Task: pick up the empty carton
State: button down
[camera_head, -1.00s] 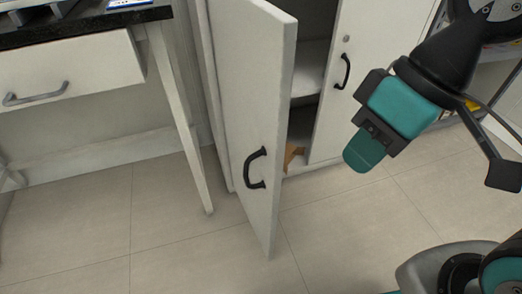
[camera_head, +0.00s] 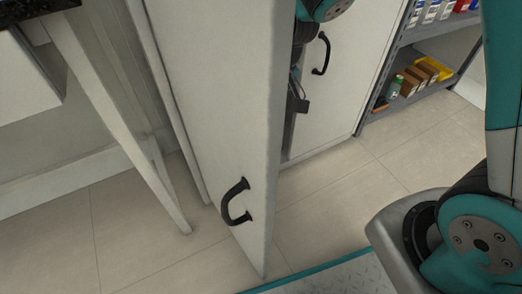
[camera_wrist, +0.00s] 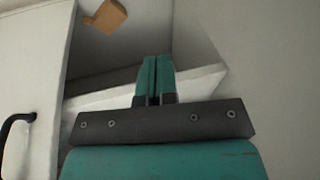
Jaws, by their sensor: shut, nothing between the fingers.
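The carton (camera_wrist: 104,17), a small orange-brown box, shows at the top of the wrist view, left of centre. It rests on a grey surface inside the cabinet. Whether it is empty cannot be told. My gripper (camera_wrist: 153,75) has its teal fingers together with nothing between them. It points into the cabinet opening, apart from the carton, which is farther off and to the left of the fingertips. In the head view the carton and fingertips are hidden behind the open cabinet door.
The open white cabinet door (camera_head: 215,110) stands close beside my arm. The shut door (camera_head: 335,85) has a black handle. A white shelf edge (camera_wrist: 110,96) lies near the fingers. A grey shelf rack (camera_head: 425,92) with bottles and boxes stands at right. Tiled floor is clear in front.

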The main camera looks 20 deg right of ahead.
jog(key=w+d+f+m+t+h+b, duration=0.1)
jog(key=w+d+f+b, duration=0.25)
jog(key=f, duration=1.55)
jog(key=w+d+f+m+h+b, duration=0.15)
jog(key=w+d+f, duration=0.25)
jog(key=f, duration=1.5)
jog(key=shift+n, duration=0.35)
jog(key=w+b, duration=0.2)
jog(key=w, duration=0.1)
jog(key=w+a+b, duration=0.1)
jog(key=w+b, duration=0.2)
jog(key=w, duration=0.1)
jog(key=w+a+b, duration=0.1)
jog(key=w+b, duration=0.1)
jog(key=w, duration=0.1)
jog(key=shift+w+a+r, duration=0.1)
jog(key=shift+w, duration=0.2)
jog(key=shift+s+f+b, duration=0.1)
jog(key=shift+f+b, duration=0.3)
jog(key=shift+b, duration=0.35)
